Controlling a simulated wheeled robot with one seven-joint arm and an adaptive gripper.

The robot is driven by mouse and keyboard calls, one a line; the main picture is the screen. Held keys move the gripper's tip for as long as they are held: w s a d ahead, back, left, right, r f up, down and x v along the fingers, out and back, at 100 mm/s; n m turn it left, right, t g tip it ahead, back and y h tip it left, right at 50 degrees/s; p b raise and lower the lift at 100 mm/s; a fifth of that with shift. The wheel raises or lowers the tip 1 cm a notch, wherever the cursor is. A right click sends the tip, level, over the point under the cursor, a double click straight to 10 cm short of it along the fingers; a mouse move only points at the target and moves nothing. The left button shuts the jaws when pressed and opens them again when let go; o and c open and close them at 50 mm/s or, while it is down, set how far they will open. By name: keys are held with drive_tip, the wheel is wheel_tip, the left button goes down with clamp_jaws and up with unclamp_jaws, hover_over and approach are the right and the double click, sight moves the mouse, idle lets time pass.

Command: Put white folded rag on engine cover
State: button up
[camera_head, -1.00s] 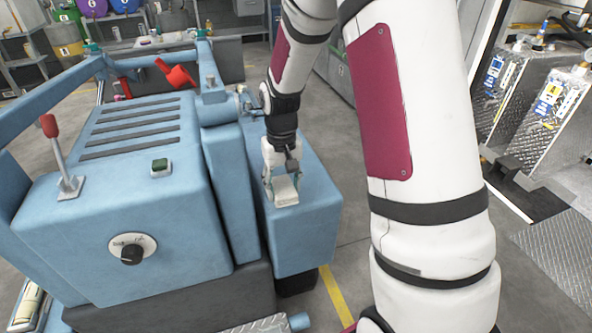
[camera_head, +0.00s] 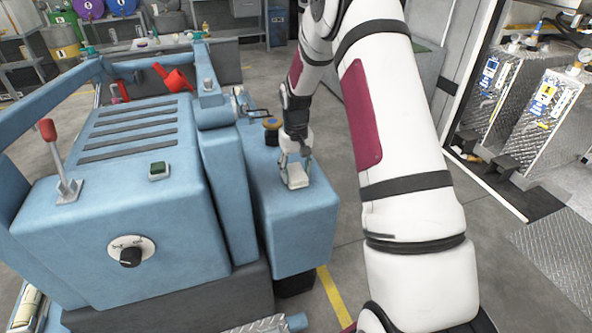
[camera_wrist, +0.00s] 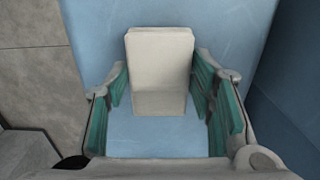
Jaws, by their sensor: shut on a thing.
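The white folded rag (camera_head: 298,182) is a small pale block at the right side box of the blue machine. My gripper (camera_head: 296,174) points down over that box and is shut on the rag. In the wrist view the rag (camera_wrist: 160,62) lies between the green-padded fingers (camera_wrist: 168,95), with blue surface beneath it. I cannot tell whether the rag touches the box top. The blue slatted hood (camera_head: 112,192), which looks like the engine cover, is left of my gripper, beyond an upright blue panel.
Metal tanks (camera_head: 540,118) stand at the right.

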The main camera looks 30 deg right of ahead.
drive_tip(key=shift+f, duration=0.2)
drive_tip(key=o, duration=1)
drive_tip(key=shift+f, duration=0.1)
